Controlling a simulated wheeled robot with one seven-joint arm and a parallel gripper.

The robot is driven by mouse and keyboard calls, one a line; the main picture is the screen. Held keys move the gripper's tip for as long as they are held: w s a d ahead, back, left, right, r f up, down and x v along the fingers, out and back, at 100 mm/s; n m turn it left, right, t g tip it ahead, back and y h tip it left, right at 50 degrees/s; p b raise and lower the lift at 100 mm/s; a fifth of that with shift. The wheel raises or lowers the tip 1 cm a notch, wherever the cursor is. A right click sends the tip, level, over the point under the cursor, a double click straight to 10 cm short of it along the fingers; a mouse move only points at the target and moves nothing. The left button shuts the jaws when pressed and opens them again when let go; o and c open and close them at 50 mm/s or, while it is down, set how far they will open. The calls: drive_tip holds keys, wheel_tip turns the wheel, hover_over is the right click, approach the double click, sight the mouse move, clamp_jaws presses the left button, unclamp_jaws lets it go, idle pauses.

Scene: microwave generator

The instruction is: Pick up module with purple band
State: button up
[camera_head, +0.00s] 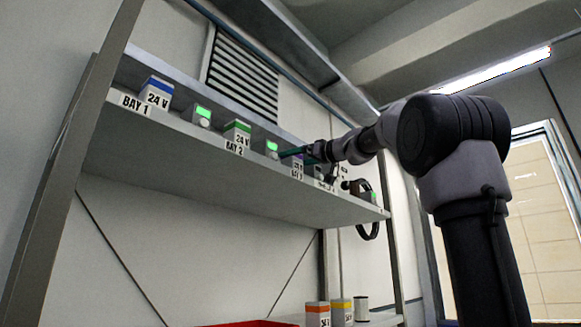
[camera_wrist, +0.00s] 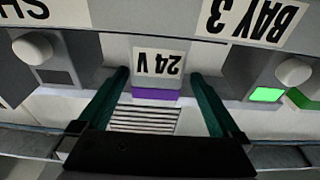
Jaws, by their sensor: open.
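The module with the purple band (camera_wrist: 157,94) is a pale block labelled "24 V", upside down in the wrist view. It stands on the shelf by the "BAY 3" label. My gripper (camera_wrist: 160,76) is open, with one green finger on each side of the module; a gap shows at both sides. Whether the fingers touch it lower down cannot be told. In the head view the module (camera_head: 297,169) is small and partly hidden by my gripper (camera_head: 299,153).
The shelf (camera_head: 230,168) also holds a blue-banded module (camera_head: 157,92) and a green-banded module (camera_head: 238,136). Grey units with knobs flank the purple one; the one with a green lit screen (camera_wrist: 266,95) is close.

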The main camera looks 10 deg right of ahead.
sight(285, 160)
drive_tip(key=shift+x, duration=2.75)
drive_tip(key=shift+d+r, duration=0.15)
drive_tip(key=shift+d, duration=0.1)
clamp_jaws()
